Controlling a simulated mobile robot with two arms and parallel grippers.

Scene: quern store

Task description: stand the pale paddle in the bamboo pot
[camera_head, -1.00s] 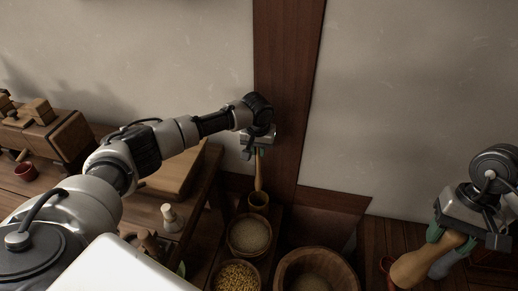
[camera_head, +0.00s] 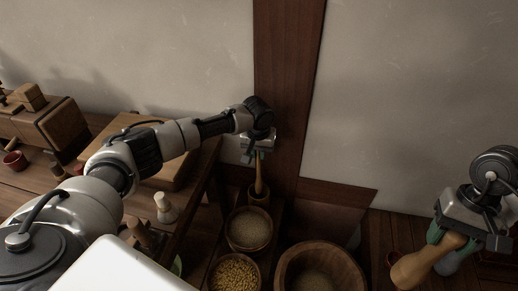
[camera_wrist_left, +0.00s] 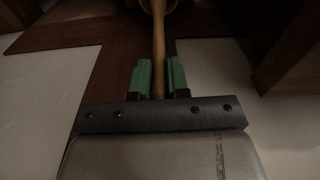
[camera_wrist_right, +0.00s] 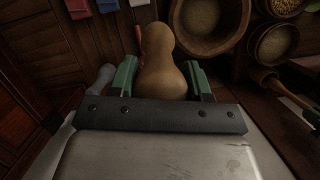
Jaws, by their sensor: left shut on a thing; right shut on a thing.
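My left gripper (camera_head: 257,150) is shut on the upper part of the pale paddle (camera_head: 259,174), which hangs nearly upright. The bamboo pot (camera_head: 259,195) is directly below, and the paddle's lower end meets its mouth; how deep it reaches is hidden. The left wrist view shows the paddle (camera_wrist_left: 159,45) between the green fingers, running to the pot at the top edge. My right gripper (camera_head: 446,240) is shut on a tan gourd-shaped thing (camera_head: 424,263), away to the right; the gourd also shows in the right wrist view (camera_wrist_right: 164,68).
A bowl of pale grain (camera_head: 248,229), a bowl of yellow grain (camera_head: 235,274) and a wooden tub (camera_head: 320,262) stand close in front of the pot. A dark wooden post (camera_head: 288,90) rises behind. A whisk-like thing (camera_head: 165,208) and a red cup (camera_head: 14,160) are on the left bench.

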